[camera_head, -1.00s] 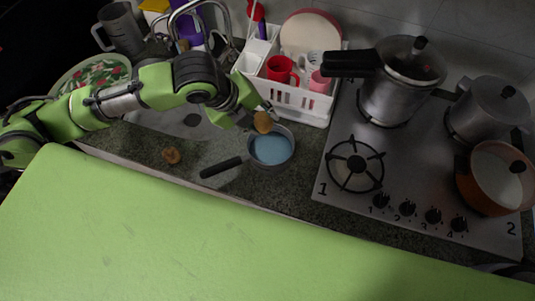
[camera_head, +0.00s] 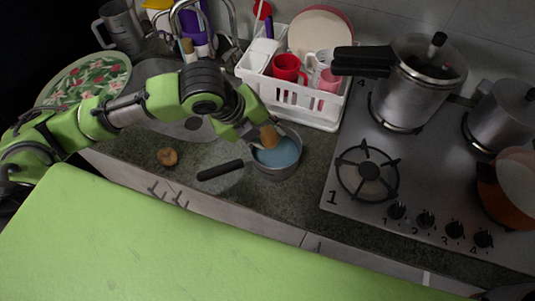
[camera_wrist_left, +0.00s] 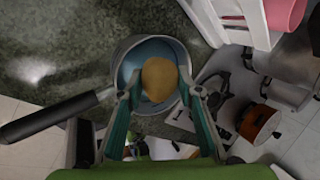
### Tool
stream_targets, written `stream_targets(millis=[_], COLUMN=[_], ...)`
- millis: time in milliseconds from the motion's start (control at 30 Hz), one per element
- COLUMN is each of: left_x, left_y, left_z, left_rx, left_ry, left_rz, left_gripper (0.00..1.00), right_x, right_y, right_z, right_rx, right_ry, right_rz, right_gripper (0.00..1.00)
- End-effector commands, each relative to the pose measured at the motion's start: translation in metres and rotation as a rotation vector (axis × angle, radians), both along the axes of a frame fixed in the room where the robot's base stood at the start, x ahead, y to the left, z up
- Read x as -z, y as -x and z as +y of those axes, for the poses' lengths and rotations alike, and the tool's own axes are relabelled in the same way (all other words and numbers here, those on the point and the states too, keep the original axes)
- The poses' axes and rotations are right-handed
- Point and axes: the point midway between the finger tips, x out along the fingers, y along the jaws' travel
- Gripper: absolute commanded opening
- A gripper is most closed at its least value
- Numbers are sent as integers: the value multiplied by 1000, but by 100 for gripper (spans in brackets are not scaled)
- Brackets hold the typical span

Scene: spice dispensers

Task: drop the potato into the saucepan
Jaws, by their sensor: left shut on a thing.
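The potato (camera_head: 269,136) is tan and sits between the fingertips of my left gripper (camera_head: 258,134). In the left wrist view the potato (camera_wrist_left: 159,79) is between both fingers of the gripper (camera_wrist_left: 158,90), which are shut on it. The saucepan (camera_head: 290,170) is small and grey with a blue inside and a black handle, and stands on the dark counter. The potato is over the saucepan's opening; in the left wrist view it covers part of the blue inside of the saucepan (camera_wrist_left: 127,60). The exact height above the pan is hard to tell. My right gripper is not in view.
A white dish rack (camera_head: 310,108) with red cups stands behind the saucepan. A stove (camera_head: 345,205) with pots is at the right, its front left burner bare.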

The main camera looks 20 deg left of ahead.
Motion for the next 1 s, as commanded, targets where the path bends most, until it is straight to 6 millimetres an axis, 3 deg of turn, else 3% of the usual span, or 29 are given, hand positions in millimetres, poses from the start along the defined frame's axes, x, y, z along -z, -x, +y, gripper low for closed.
stream_targets(millis=[100,133,200,633,1000], left_x=[-1,-1,-1,-6,-70], left_y=[0,0,0,1,27], left_z=[0,0,0,2,24], left_rx=[0,0,0,-1,-2], left_ry=[1,1,1,0,-1], left_rz=[-1,-1,-1,-2,-7], left_gripper=[10,35,52,52,52], right_x=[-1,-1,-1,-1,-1], right_y=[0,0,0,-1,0], right_z=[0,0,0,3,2], right_rx=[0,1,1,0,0], right_ry=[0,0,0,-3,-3], right_rz=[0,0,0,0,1], right_gripper=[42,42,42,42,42])
